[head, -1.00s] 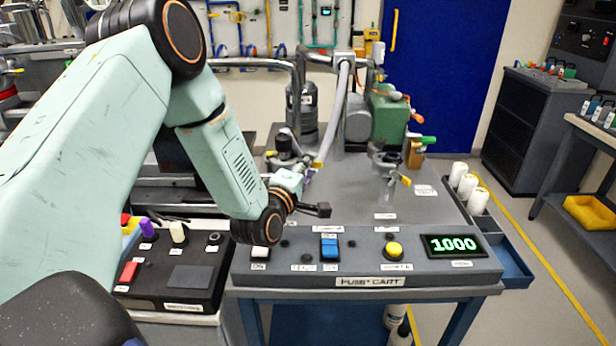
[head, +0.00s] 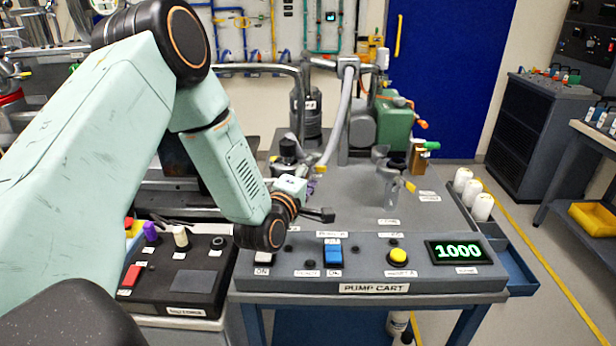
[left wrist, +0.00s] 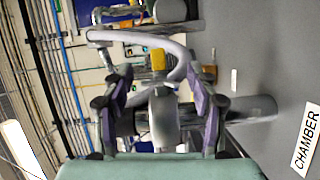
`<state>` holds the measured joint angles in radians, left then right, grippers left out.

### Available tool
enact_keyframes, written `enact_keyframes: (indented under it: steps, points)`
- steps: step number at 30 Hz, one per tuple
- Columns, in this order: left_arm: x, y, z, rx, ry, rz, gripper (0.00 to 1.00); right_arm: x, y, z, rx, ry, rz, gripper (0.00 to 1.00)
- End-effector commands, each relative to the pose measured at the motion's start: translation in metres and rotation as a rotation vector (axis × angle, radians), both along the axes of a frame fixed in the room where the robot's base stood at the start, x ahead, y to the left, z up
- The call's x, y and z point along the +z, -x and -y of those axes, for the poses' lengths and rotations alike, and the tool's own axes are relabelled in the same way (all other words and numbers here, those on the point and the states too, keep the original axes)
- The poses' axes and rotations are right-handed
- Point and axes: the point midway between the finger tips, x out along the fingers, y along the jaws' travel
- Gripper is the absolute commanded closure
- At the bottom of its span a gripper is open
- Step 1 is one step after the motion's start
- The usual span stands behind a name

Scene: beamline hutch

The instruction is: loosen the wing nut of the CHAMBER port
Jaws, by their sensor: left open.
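My left gripper (left wrist: 160,112) shows in the left wrist view with its two purple-and-black fingers spread apart. A yellow piece (left wrist: 158,60), which looks like the wing nut, lies beyond the fingertips, roughly midway between them. It sits by a grey pipe fitting and a curved hose, with a visible gap to each finger. The CHAMBER label (left wrist: 307,140) is on the grey surface at the right. In the head view the yellow piece (head: 320,168) shows at the foot of the pale hose, and my left gripper (head: 312,186) is just below it, partly hidden by its wrist. My right gripper is not seen.
The pump cart (head: 440,222) has a front panel with a blue switch (head: 333,254), a yellow button (head: 398,257) and a display reading 1000 (head: 458,251). Another port with a yellow piece (head: 409,186) stands to the right. A green pump (head: 395,122) is behind.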

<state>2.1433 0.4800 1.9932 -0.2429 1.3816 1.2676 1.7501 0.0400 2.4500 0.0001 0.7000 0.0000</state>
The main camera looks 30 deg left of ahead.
Motion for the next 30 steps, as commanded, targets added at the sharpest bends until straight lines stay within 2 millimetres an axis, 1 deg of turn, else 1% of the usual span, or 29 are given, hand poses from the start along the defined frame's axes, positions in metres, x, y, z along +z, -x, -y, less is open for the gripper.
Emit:
enact_keyframes:
  steps: [5, 15, 18, 24, 30]
  points:
    - [-0.001, 0.017, 0.002, 0.002, 0.003, -0.003, 0.42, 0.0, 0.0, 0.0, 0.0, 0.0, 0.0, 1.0]
    - [0.002, 0.083, 0.012, 0.004, 0.006, -0.002, 0.42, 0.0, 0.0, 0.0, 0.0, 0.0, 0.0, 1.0]
    - [0.003, 0.097, 0.015, 0.004, 0.005, -0.001, 0.42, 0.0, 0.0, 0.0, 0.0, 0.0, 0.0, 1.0]
    - [0.004, 0.114, 0.018, 0.002, 0.001, 0.0, 0.42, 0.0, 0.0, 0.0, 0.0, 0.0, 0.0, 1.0]
    - [0.005, 0.118, 0.019, 0.001, 0.001, 0.002, 0.42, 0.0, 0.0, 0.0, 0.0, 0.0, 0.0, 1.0]
